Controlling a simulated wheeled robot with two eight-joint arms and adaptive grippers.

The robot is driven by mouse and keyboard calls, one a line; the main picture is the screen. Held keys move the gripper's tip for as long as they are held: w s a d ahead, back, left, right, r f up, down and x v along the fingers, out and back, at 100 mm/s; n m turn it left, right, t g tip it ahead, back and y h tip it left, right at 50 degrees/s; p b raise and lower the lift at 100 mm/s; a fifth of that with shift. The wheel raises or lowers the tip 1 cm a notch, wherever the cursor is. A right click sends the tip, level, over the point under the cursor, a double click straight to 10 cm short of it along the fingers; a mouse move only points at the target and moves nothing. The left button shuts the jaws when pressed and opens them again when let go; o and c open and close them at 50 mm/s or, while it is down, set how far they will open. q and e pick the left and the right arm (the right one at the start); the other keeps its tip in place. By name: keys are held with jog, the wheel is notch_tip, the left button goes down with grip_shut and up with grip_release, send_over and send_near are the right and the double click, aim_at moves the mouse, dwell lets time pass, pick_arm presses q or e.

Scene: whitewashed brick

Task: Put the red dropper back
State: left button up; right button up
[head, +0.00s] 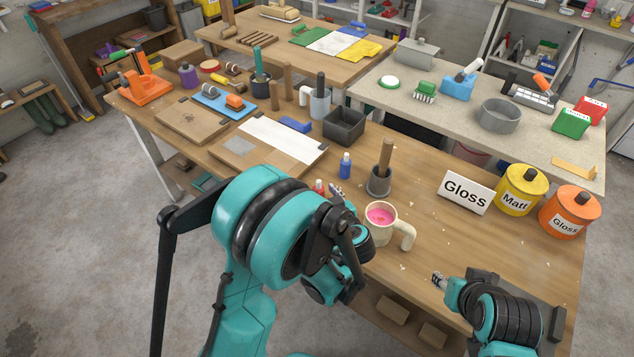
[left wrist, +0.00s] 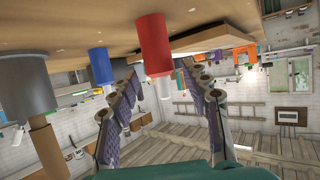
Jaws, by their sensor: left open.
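The red dropper (head: 319,187) stands on the wooden bench, mostly hidden behind my left arm in the head view. In the left wrist view, which is upside down, the red dropper (left wrist: 155,45) shows its red body and pale tip between the spread fingers of my left gripper (left wrist: 168,78). The gripper is open; no finger is seen closed on it. In the head view the left gripper (head: 337,196) is beside the dropper, partly hidden by my arm. A blue dropper (head: 345,166) stands just behind. My right gripper (head: 439,280) is over the bench's front right; its jaw state is unclear.
A dark pot with a wooden handle (head: 379,181) and a cream mug of pink paint (head: 381,217) stand right of the left gripper. A Gloss sign (head: 466,193), a yellow Matt tin (head: 521,190) and an orange Gloss tin (head: 569,212) are further right. Bare bench lies between.

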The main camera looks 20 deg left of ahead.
pick_arm(q)
jog(key=p+v, duration=0.1)
jog(key=v, duration=0.3)
jog(key=shift+s+d+r, duration=0.15)
jog(key=shift+s+r, duration=0.05)
jog(key=shift+s, duration=0.15)
jog(key=s+a+r+m+g+h, duration=0.2)
jog(key=s+r+m+h, duration=0.1)
jog(key=s, duration=0.5)
jog(key=s+a+r+m+g+h, duration=0.1)
jog(key=s+a+r+m+h, duration=0.1)
jog(key=s, duration=0.7)
notch_tip(320, 180, up, 2)
jog(key=m+h, duration=0.1)
jog(key=h, duration=0.1)
jog(key=shift+s+a+m+g+h, duration=0.2)
jog(key=shift+a+m+g+h, duration=0.1)
jog(key=shift+m+g, duration=0.1)
